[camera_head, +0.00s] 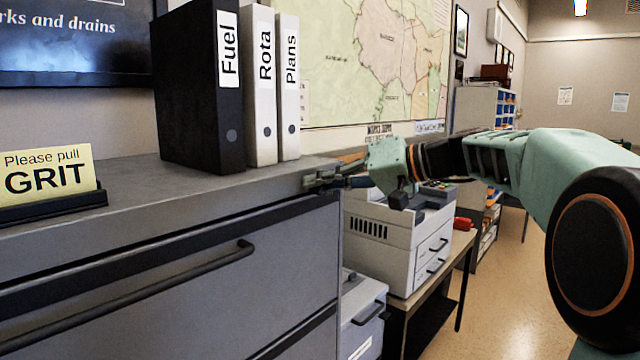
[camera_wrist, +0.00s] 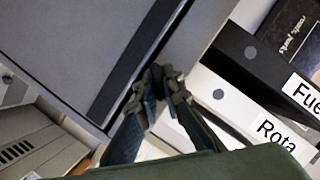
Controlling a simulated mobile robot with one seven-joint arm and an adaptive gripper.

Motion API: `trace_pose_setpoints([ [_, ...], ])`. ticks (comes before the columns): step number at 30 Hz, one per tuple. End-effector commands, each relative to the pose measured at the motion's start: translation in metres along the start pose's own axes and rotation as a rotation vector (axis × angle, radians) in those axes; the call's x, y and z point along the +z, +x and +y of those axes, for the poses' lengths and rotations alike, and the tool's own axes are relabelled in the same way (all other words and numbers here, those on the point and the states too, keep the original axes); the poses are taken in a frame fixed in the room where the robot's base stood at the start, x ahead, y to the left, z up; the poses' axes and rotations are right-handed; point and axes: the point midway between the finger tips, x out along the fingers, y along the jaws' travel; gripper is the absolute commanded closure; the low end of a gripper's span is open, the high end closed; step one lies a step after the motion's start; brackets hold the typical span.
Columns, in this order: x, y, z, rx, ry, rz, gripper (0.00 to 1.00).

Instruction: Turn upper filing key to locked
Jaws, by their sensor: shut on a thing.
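The grey filing cabinet (camera_head: 185,290) stands at the left in the head view, its upper drawer closed, with a long dark handle (camera_head: 170,294). My gripper (camera_head: 322,181) is at the cabinet's upper right front corner, just below the top edge. In the wrist view the fingertips (camera_wrist: 164,77) are together against the cabinet front (camera_wrist: 60,50), beside a dark strip. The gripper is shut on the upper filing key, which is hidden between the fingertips. I cannot tell which way the key is turned.
On the cabinet top stand a black Fuel binder (camera_head: 197,95), white Rota (camera_head: 259,90) and Plans (camera_head: 288,85) binders, and a yellow GRIT sign (camera_head: 48,172). A printer (camera_head: 385,240) on a table is right of the cabinet, under my arm. Clear floor lies further right.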

Motion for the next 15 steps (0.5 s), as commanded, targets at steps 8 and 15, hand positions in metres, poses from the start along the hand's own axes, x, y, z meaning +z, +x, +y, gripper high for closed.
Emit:
trace_pose_setpoints([
  [8, 0.0001, -0.0002, 0.0022, -0.101, 0.245, 0.000, 1.00],
  [15, 0.0004, 0.0001, 0.0029, -0.186, 0.451, 0.001, 1.00],
])
